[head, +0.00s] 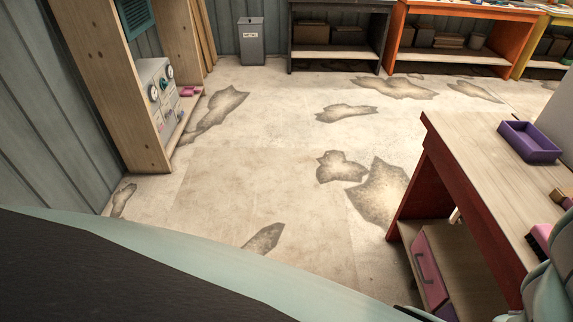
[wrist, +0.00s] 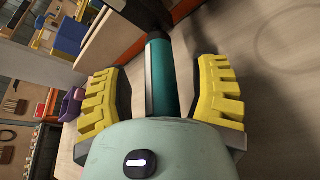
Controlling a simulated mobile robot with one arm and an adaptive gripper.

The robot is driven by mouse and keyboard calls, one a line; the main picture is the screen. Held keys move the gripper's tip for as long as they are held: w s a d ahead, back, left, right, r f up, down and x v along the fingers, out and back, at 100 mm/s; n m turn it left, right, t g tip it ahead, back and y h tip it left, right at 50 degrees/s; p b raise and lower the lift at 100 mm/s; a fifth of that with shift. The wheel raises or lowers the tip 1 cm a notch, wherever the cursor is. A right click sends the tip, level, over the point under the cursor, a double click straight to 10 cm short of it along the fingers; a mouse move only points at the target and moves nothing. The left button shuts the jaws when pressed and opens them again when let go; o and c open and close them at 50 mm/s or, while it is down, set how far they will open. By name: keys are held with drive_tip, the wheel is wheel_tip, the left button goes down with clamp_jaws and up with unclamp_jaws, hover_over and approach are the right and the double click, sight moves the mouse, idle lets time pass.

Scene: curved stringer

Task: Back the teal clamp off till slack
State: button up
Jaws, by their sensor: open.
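In the wrist view, the two yellow ribbed fingers of my gripper (wrist: 160,90) are spread wide apart. A teal cylindrical part (wrist: 160,70), which looks like part of the teal clamp, lies between them, with a gap to the right finger. The near end is hidden behind my gripper's body. I cannot tell how tight the clamp is. The clamp and my fingers do not show in the head view.
In the head view, a workbench (head: 480,165) with a purple tray (head: 529,141) stands at the right. A wooden shelf unit with a gauge panel (head: 158,95) stands at the left. A grey metal bin (head: 251,42) is at the back. The patched floor (head: 250,190) between is clear.

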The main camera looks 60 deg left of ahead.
drive_tip(key=shift+o, duration=0.4)
drive_tip(key=shift+w+f, duration=0.1)
drive_tip(key=shift+w, duration=0.1)
clamp_jaws()
